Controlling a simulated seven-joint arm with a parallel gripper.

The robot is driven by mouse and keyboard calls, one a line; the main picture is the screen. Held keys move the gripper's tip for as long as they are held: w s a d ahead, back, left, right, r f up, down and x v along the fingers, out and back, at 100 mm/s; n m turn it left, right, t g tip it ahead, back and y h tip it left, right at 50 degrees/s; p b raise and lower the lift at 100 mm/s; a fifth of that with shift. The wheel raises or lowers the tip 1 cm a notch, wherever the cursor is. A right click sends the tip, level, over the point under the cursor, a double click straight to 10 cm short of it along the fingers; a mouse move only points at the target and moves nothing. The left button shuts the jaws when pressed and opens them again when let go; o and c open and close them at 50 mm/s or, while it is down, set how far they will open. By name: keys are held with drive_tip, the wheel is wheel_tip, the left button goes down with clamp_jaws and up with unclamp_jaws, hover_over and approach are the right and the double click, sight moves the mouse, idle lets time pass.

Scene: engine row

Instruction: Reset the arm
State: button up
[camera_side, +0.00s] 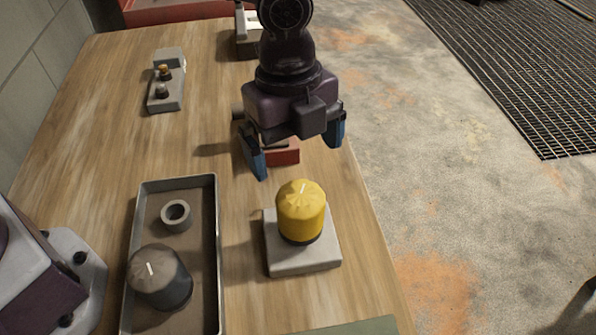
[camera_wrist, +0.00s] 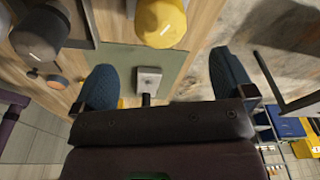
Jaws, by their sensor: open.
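My gripper (camera_side: 297,152) hangs above the wooden table, with its two blue fingers spread apart and nothing between them. It is behind and above a yellow ribbed cap (camera_side: 301,211), which stands upright on a light grey square block (camera_side: 302,258). In the wrist view my gripper (camera_wrist: 160,75) shows open at the sides, and the yellow cap (camera_wrist: 160,22) is at the top, beyond the fingers and apart from them.
A grey tray (camera_side: 131,260) holds a dark grey cap (camera_side: 160,278) and a ring (camera_side: 176,214). A red block (camera_side: 285,156) lies partly hidden behind my gripper. A small fixture (camera_side: 165,95) stands far left. The table's right edge drops to the floor.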

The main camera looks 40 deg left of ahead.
drive_tip(key=shift+a+r, duration=0.1)
drive_tip(key=shift+r, duration=0.85)
drive_tip(key=shift+s+f+n, duration=0.15)
drive_tip(key=shift+f+n, duration=0.05)
drive_tip(key=shift+n, duration=0.7)
drive_tip(key=s+a+r+n+t, duration=0.2)
drive_tip(key=s+a+r+n, duration=0.2)
drive_tip(key=a+n, duration=0.3)
drive_tip(key=s+a+r+n+t, duration=0.2)
drive_tip(key=s+a+r+n, duration=0.2)
drive_tip(key=a, duration=0.7)
drive_tip(key=s+a+r+n+t+y, duration=0.1)
drive_tip(key=s+a+r+n+t, duration=0.1)
drive_tip(key=s+a+r+n, duration=0.3)
drive_tip(key=s+a+n, duration=0.3)
drive_tip(key=n, duration=0.2)
drive_tip(key=shift+a, duration=0.4)
drive_tip(key=shift+r, duration=0.1)
